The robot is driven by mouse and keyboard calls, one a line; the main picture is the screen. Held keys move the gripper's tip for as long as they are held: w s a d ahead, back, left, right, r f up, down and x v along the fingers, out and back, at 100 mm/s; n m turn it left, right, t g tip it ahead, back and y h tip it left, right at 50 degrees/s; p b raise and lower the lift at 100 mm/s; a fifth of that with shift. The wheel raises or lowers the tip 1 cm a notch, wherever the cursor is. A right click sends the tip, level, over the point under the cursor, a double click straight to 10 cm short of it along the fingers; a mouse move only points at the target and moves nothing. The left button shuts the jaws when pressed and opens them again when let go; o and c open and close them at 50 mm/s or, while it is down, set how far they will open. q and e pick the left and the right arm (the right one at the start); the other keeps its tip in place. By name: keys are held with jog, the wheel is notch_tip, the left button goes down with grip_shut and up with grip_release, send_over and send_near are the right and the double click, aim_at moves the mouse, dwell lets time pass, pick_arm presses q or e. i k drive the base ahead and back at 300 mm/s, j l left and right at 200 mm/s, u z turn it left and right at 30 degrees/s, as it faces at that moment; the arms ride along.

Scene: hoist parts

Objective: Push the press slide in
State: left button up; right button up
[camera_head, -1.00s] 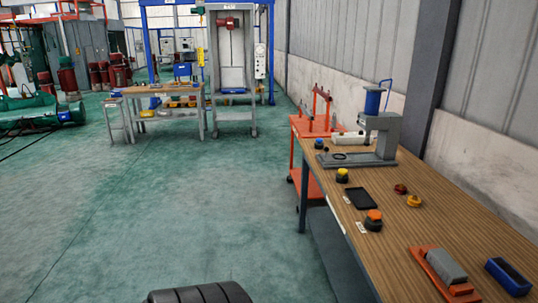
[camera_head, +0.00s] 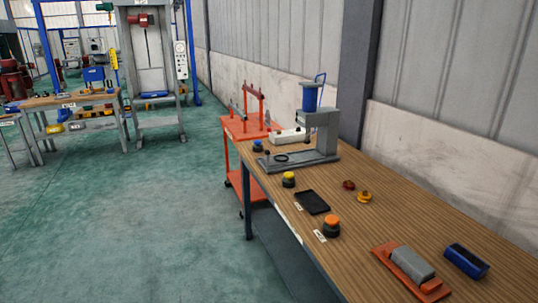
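A grey press (camera_head: 318,130) with a blue cylinder (camera_head: 311,97) on top stands on the wooden workbench (camera_head: 400,222) in the middle of the view. Its flat grey base (camera_head: 296,160) reaches to the left, with a dark ring (camera_head: 281,158) and a small knob lying on that part. I cannot tell at this size which piece is the slide or how far out it sits. Neither of my grippers is in view.
An orange cart (camera_head: 237,128) stands behind. The green floor (camera_head: 120,220) at left is clear.

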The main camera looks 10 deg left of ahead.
aim_at(281, 159)
jog(key=i+j, duration=0.7)
jog(key=i+j+z, duration=0.1)
jog(key=z, duration=0.55)
